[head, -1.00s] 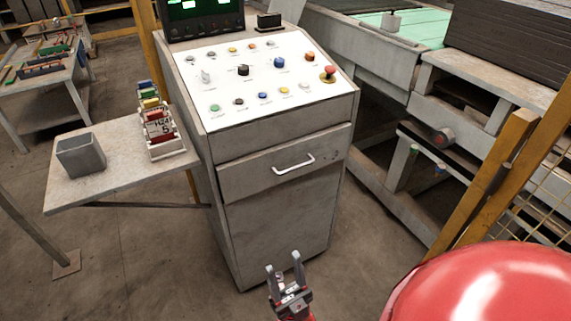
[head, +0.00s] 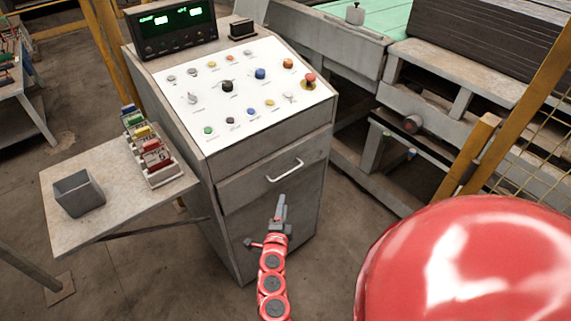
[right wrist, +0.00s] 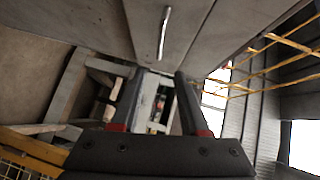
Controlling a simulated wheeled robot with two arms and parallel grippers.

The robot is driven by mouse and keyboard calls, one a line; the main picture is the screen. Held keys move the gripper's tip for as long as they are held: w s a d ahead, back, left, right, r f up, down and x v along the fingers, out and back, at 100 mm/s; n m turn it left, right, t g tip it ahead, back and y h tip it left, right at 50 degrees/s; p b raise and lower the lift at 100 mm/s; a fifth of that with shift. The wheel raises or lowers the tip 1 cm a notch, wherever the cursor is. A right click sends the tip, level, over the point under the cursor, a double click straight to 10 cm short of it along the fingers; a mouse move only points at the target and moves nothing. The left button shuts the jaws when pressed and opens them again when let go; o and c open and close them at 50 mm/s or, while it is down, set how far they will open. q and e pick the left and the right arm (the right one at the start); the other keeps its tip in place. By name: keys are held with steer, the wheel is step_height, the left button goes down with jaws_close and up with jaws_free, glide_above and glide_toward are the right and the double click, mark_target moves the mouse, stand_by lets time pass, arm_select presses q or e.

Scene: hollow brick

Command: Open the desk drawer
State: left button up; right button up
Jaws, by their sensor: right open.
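The desk drawer (head: 240,184) is a grey front panel on the control cabinet, below the sloped white button panel. It looks shut, flush with the cabinet. Its white bar handle (head: 285,171) also shows in the right wrist view (right wrist: 164,32), near the top. My right gripper (head: 281,200) is in front of the cabinet, just below the handle in the head view, seen edge-on. In the right wrist view its two fingers (right wrist: 152,95) stand apart with nothing between them, and the handle lies beyond their tips, not touching. My left gripper is not in view.
A side shelf (head: 115,215) on the left holds a grey cup (head: 79,193) and a rack of coloured tags (head: 150,150). Yellow posts and mesh (head: 510,110) stand on the right. A display box (head: 172,28) sits on top of the cabinet.

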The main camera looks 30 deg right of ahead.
glide_toward(290, 173)
steer(key=x, duration=0.2)
steer(key=shift+b+x, duration=0.5)
steer(key=shift+x, duration=3.8)
steer(key=shift+a+f, duration=0.1)
steer(key=shift+f, duration=0.05)
steer(key=shift+c, duration=0.3)
jaws_close()
